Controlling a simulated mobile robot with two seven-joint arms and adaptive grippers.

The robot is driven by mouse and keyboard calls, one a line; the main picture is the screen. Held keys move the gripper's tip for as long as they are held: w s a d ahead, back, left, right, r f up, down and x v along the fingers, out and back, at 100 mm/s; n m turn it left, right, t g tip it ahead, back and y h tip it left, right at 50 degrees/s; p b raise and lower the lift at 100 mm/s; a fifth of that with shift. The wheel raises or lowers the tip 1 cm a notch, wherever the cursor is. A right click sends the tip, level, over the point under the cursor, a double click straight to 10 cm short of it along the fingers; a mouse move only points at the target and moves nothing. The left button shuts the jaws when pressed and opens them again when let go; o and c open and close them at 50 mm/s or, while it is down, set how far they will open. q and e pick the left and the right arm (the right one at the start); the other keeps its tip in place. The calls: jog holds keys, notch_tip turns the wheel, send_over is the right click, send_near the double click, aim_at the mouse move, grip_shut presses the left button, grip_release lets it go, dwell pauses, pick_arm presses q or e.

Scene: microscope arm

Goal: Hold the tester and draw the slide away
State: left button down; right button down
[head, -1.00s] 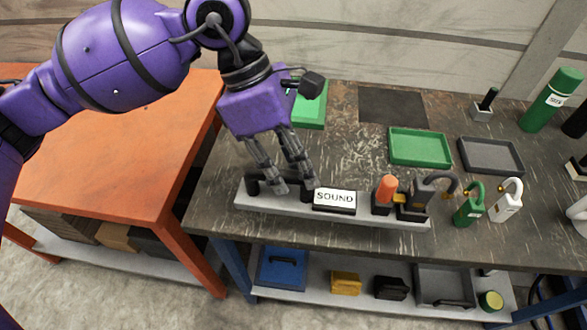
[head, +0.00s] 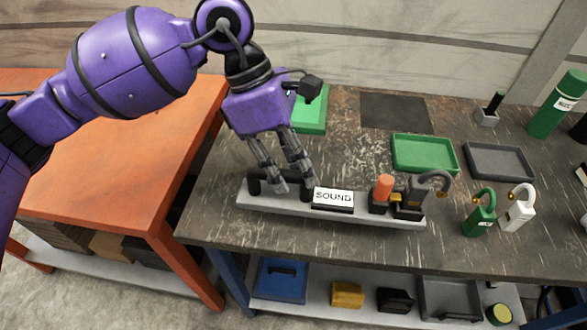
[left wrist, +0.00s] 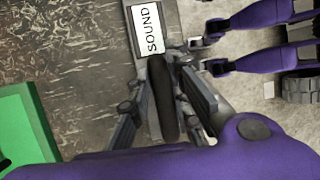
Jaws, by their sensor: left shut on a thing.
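The tester (head: 365,215) is a long pale grey bar with a white label reading SOUND (head: 333,196), lying along the front edge of the workbench. A black handle (left wrist: 162,95) stands at its left end, and an orange knob (head: 384,187) and dark padlock (head: 409,202) sit at its right. My left gripper (head: 293,190) is shut on the black handle, its fingers on both sides of it in the left wrist view. I cannot pick out a separate slide. My right gripper is not in view.
A green padlock (head: 480,216) and a white padlock (head: 517,212) stand right of the tester. A green tray (head: 424,168) and a grey tray (head: 500,176) lie behind. An orange table (head: 120,150) stands left.

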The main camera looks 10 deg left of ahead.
pick_arm(q)
jog(key=shift+w+f+b, duration=0.55)
jog(key=shift+w+f, duration=0.1)
jog(key=shift+w, duration=0.25)
jog(key=shift+w+a+f+b, duration=0.15)
jog(key=shift+w+f+b, duration=0.55)
jog(key=shift+w, duration=0.2)
jog(key=shift+w+a+f+b, duration=0.1)
jog(key=shift+w+f+b, duration=0.45)
jog(key=shift+w+f, duration=0.25)
jog(key=shift+f+b, duration=0.3)
jog(key=shift+f, duration=0.15)
jog(key=shift+a+f, duration=0.1)
jog(key=shift+f, duration=0.05)
dwell(0.6)
